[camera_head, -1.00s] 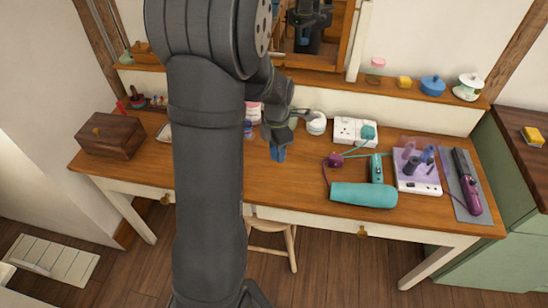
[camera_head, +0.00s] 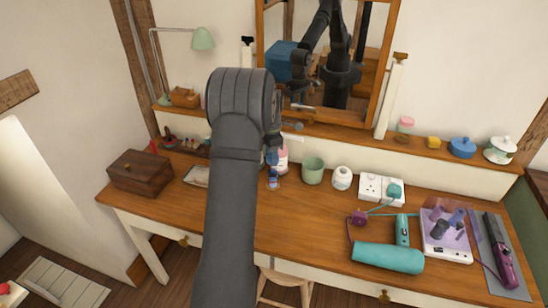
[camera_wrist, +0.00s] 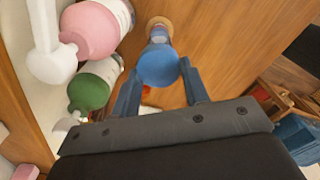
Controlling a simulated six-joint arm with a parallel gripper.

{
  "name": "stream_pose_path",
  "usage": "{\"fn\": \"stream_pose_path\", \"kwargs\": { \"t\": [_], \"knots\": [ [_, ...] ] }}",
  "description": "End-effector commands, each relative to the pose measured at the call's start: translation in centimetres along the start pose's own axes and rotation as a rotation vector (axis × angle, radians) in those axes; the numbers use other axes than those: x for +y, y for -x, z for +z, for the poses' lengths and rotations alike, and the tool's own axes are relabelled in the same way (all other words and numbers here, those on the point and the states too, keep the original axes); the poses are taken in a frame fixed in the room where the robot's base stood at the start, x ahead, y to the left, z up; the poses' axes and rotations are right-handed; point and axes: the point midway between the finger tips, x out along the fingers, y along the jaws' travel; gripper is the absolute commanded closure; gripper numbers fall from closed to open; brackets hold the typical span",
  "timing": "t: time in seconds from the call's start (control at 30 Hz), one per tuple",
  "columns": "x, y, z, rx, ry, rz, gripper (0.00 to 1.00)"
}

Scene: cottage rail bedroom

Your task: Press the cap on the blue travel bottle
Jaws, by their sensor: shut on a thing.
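My gripper (camera_wrist: 160,76) is shut on a rounded blue cap (camera_wrist: 157,66), held between its two fingertips in the wrist view. The blue travel bottle (camera_wrist: 159,36) stands beyond the cap, almost in line with it, and the cap hides part of it. In the head view the small bottle (camera_head: 273,183) stands on the wooden dressing table, below the gripper (camera_head: 271,157). I cannot tell whether the cap touches the bottle's neck or sits just above it.
A pink bottle (camera_wrist: 92,28) with a white pump and a green bottle (camera_wrist: 92,86) stand close beside. A green cup (camera_head: 313,171), a white jar (camera_head: 342,178) and a teal hair dryer (camera_head: 388,258) are to the right. A wooden box (camera_head: 140,174) is left. The table's front middle is clear.

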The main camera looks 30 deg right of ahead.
Motion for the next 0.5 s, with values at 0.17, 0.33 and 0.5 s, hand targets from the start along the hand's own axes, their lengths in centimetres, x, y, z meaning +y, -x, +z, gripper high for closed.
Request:
{"fn": "stream_pose_path", "kwargs": {
  "t": [0.17, 0.33, 0.5],
  "knots": [
    [0.0, 0.0, 0.0, 0.0, -0.002, 0.0, 0.8],
    [-0.1, -0.4, 0.0, 0.0, -0.002, -0.001, 0.8],
    [-0.1, -1.4, 0.0, 0.0, -0.002, -0.001, 0.8]
  ]
}}
